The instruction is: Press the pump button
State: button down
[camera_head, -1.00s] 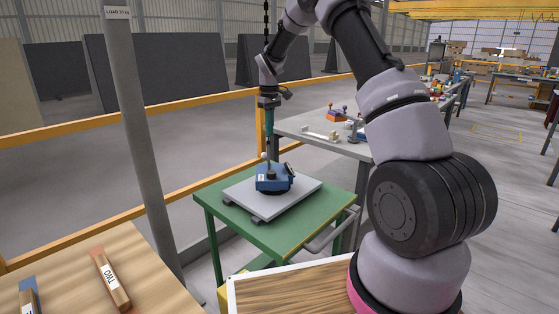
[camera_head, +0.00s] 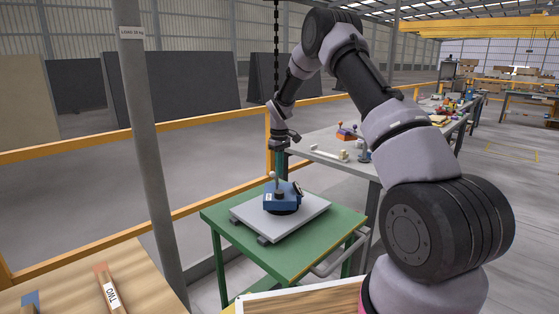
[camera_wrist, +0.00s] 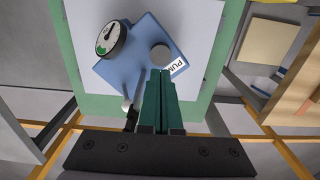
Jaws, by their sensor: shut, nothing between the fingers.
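The blue pump unit (camera_head: 290,193) sits on a light grey slab (camera_head: 312,208) on a green table. In the wrist view the pump (camera_wrist: 133,67) carries a round dial gauge (camera_wrist: 110,39), a dark round button (camera_wrist: 160,51) and a white label (camera_wrist: 178,67) whose visible letters read "PUM". A lever (camera_wrist: 127,101) with a pale end shows beside the pump. My gripper (camera_wrist: 160,73) is shut and empty, with its green fingers pointing down over the pump. Its tips (camera_head: 279,172) appear just above the pump, close to the button. I cannot tell whether they touch it.
The green table (camera_head: 325,240) has a metal handle at its right front. A grey workbench (camera_head: 345,160) with small items stands behind it. A grey post (camera_head: 148,140) and yellow rails (camera_head: 210,123) are at the left. A wooden table (camera_head: 75,288) is at the front left.

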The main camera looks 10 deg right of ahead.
aim_at(279, 192)
notch_tip(279, 192, down, 7)
jog(key=shift+f, duration=0.1)
dwell(0.4)
jog(key=shift+f, duration=0.95)
jog(key=shift+s, duration=0.1)
jog(key=shift+r, duration=0.1)
notch_tip(279, 192, up, 14)
jog(key=shift+r, duration=0.1)
dwell(0.3)
jog(key=shift+r, duration=0.75)
